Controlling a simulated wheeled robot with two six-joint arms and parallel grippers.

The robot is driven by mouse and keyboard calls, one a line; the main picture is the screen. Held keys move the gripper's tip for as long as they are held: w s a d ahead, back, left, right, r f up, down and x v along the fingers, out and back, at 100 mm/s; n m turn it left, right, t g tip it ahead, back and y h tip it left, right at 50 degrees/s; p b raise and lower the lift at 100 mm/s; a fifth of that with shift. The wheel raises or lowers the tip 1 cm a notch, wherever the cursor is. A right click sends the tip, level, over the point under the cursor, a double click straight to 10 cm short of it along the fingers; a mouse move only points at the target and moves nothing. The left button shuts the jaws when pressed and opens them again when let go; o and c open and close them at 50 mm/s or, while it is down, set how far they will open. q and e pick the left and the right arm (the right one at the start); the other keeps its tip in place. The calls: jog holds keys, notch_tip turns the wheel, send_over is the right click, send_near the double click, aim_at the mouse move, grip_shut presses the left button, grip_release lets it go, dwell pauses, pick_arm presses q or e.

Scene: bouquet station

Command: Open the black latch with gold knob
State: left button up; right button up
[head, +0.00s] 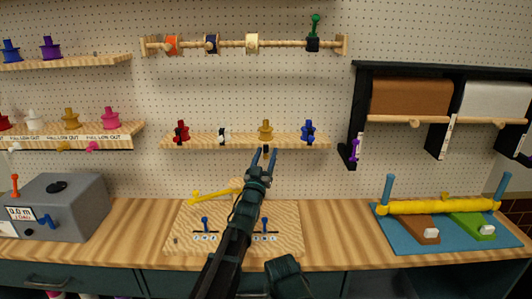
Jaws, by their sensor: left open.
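A gold knob (265,131) stands on the middle wooden shelf, between a white one and a blue one. A small dark part shows just below it at the shelf edge; I cannot tell clearly whether this is the black latch or my fingertip region. My left gripper (264,158) reaches up from below with its two fingers apart, empty, just under the gold knob in the picture. I cannot tell the depth gap between them. My right gripper cannot be made out.
A red knob (181,132), white knob (223,134) and blue knob (308,131) share the shelf (203,142). Below is a wooden board (186,222) with blue levers. A grey box (70,205) stands left, a blue mat with a yellow roll (438,207) right.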

pick_arm(q)
grip_shut()
jog(key=f+m+t+b, duration=0.1)
jog(key=b, duration=0.3)
jog(key=shift+w+f+h, duration=0.1)
jog(key=shift+w+h, duration=0.1)
jog(key=shift+h, duration=0.2)
jog(key=shift+d+t+h+b, duration=0.1)
jog(key=shift+t+h+b, duration=0.3)
jog(key=shift+t+b, duration=0.2)
jog(key=shift+r, duration=0.2)
jog(key=shift+c, duration=1.4)
grip_release()
jog(key=shift+o, duration=1.4)
jog(key=shift+d, duration=0.2)
jog(key=shift+a, duration=0.1)
